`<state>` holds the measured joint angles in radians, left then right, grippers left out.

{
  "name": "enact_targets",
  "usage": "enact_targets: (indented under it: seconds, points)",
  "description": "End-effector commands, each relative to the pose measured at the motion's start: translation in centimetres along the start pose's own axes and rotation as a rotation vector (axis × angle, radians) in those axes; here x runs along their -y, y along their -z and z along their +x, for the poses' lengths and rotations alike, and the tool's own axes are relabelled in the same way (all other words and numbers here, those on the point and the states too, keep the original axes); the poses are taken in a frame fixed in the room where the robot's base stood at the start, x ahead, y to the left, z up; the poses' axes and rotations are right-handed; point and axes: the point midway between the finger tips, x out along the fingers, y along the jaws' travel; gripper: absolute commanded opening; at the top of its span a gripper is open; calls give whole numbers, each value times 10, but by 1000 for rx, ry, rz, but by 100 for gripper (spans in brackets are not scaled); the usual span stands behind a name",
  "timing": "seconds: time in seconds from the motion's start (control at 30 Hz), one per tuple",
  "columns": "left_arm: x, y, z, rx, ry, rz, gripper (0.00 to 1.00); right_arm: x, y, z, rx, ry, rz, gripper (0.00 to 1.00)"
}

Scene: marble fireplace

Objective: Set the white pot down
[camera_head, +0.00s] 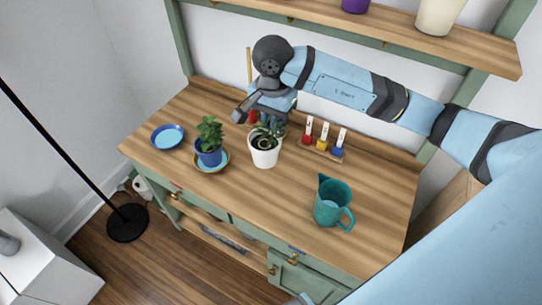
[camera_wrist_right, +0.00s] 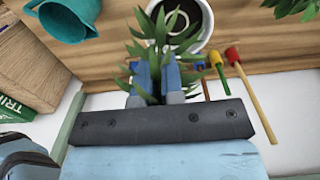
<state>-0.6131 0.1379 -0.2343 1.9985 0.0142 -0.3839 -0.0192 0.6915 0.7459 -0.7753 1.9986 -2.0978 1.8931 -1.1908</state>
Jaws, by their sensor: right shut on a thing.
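The white pot's rim (camera_wrist_right: 208,22) and dark soil show beyond. My left gripper is not in view.
A blue pot (camera_head: 210,156) with a leafy plant stands on a saucer just left of the white pot. A blue plate (camera_head: 168,137) lies farther left. The table's front middle is clear.

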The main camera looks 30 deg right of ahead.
Motion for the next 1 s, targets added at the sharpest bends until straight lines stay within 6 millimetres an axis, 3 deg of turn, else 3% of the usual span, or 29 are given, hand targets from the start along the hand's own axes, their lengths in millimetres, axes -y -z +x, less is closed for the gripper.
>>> enact_targets:
  seconds: [0.1, 0.3, 0.57, 0.8, 1.0]
  points:
    - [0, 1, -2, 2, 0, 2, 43, -1, -1, 32, 4, -3, 1, 0]
    - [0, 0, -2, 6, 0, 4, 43, 0, -1, 70, 1, 0, -1, 0]
    - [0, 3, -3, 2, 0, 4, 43, 0, 0, 90, 1, 0, 0, 0]
    - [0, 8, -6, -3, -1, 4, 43, 0, 0, 122, 1, 1, -1, 0]
    - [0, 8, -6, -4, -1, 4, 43, 1, 0, 124, -1, 3, -1, 0]
